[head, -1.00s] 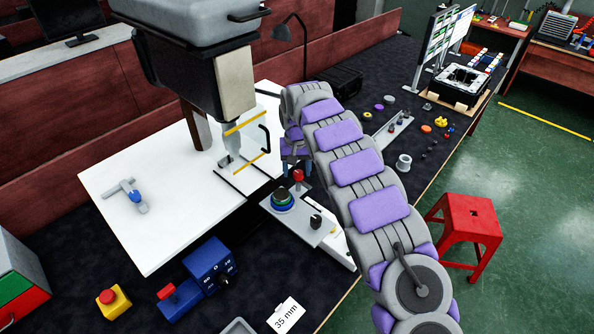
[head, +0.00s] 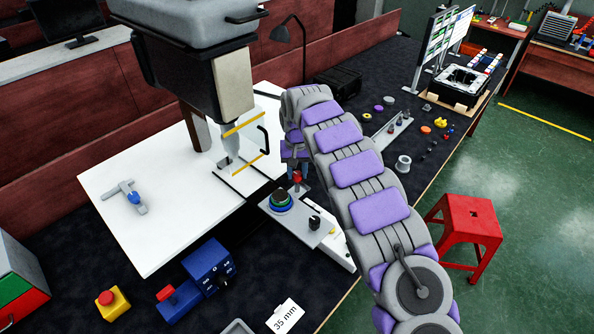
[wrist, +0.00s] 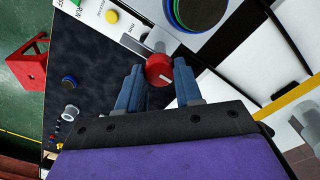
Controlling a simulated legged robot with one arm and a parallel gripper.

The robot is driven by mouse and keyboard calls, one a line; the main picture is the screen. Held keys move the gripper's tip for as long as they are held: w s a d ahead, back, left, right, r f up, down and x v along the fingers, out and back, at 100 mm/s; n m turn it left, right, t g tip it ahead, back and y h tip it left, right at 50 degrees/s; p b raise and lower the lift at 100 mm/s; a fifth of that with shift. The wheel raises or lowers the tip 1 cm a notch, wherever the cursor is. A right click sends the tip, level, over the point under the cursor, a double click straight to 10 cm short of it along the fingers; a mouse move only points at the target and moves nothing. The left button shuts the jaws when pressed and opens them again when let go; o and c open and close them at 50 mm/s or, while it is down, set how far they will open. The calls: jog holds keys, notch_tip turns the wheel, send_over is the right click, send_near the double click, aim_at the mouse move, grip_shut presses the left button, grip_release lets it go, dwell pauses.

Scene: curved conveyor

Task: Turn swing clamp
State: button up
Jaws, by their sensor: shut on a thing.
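The red knob (wrist: 159,70) has a pale line on its face and looks like the swing clamp's top. In the wrist view it lies between the blue fingertips of my gripper (wrist: 160,76), which is shut on it. In the head view the red knob (head: 297,177) stands at the back of a grey plate (head: 312,232), beside a round part (head: 281,200) with coloured rings. My gripper (head: 296,163) is just behind and above the knob there, partly hidden by my arm. The clamp's lower part is hard to make out.
A black knob (head: 314,222) sits on the same plate. A white board (head: 165,225) with a tall machine (head: 235,80) stands to the left. A blue box (head: 208,262) and a yellow-and-red button (head: 112,301) are in front. A red stool (head: 468,222) is on the floor at right.

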jog(key=shift+s+m+p, duration=0.1)
jog(key=shift+m+p, duration=0.25)
jog(key=shift+m, duration=0.05)
jog(key=shift+a+r+m+p, duration=0.1)
jog(key=shift+r+m+p, duration=0.05)
jog(key=shift+m+p, duration=0.75)
jog(key=m+p, duration=0.2)
jog(key=m, duration=0.3)
jog(key=shift+m, duration=0.3)
jog(key=m+p, duration=0.1)
jog(key=m, duration=0.3)
jog(key=shift+m, duration=0.3)
jog(key=m+p, duration=0.1)
jog(key=m, duration=0.4)
jog(key=o, duration=1)
jog(key=shift+o, duration=0.2)
